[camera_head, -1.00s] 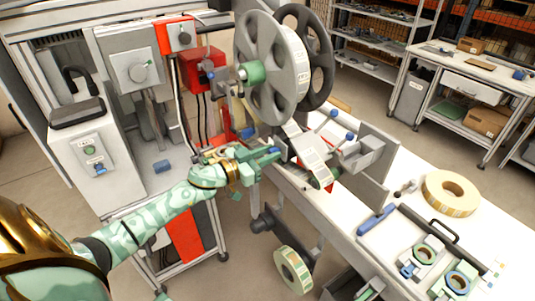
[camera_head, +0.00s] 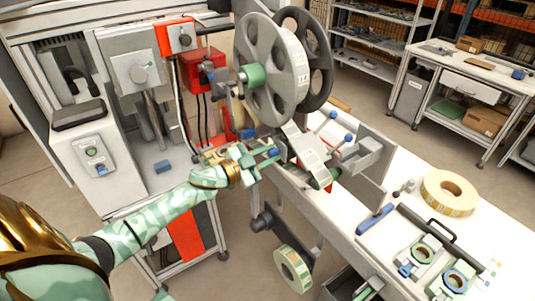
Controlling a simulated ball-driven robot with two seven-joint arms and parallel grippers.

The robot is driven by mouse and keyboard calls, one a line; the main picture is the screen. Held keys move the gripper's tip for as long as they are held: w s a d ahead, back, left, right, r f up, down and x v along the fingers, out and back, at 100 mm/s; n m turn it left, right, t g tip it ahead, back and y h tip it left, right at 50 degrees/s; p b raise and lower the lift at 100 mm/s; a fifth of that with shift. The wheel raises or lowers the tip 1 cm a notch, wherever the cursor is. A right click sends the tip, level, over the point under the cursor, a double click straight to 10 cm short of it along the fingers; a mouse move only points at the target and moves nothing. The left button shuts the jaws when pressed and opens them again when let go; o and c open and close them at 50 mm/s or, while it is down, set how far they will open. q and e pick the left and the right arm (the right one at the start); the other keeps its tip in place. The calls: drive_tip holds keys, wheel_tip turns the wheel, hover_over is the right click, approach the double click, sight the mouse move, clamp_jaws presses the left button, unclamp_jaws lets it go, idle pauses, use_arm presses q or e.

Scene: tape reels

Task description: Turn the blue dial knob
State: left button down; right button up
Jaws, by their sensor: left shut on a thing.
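My left gripper (camera_head: 262,157) reaches in from the left, below the large grey reel, at the front of the tape machine. Its jaws are shut on a small blue knob (camera_head: 273,153), which shows at the fingertips. The fingers partly hide the knob, so its dial face and any turn cannot be made out. My right gripper is not in view.
The grey reel (camera_head: 258,95) and green hub (camera_head: 253,75) stand just above the gripper. Two blue-tipped levers (camera_head: 332,115) are to the right. A tape roll (camera_head: 450,193) lies on the white bench. A small blue block (camera_head: 162,166) lies left.

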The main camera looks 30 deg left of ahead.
use_arm(q)
drive_tip(key=m, duration=0.4)
drive_tip(key=shift+m, duration=0.3)
drive_tip(key=m, duration=0.2)
drive_tip(key=m+b, duration=0.1)
drive_tip(key=m, duration=0.2)
drive_tip(key=shift+f+m, duration=0.2)
drive_tip(key=shift+m, duration=0.1)
drive_tip(key=m+b, duration=0.2)
drive_tip(key=m, duration=0.2)
drive_tip(key=shift+d+f+m, duration=0.1)
drive_tip(key=shift+m, duration=0.2)
drive_tip(key=m+b, duration=0.1)
drive_tip(key=m, duration=0.3)
drive_tip(key=shift+m+b, duration=0.4)
drive_tip(key=c, duration=1.2)
unclamp_jaws()
drive_tip(key=shift+c, duration=0.2)
drive_tip(key=shift+s, duration=0.1)
drive_tip(key=v, duration=1.6)
drive_tip(key=shift+b, duration=0.3)
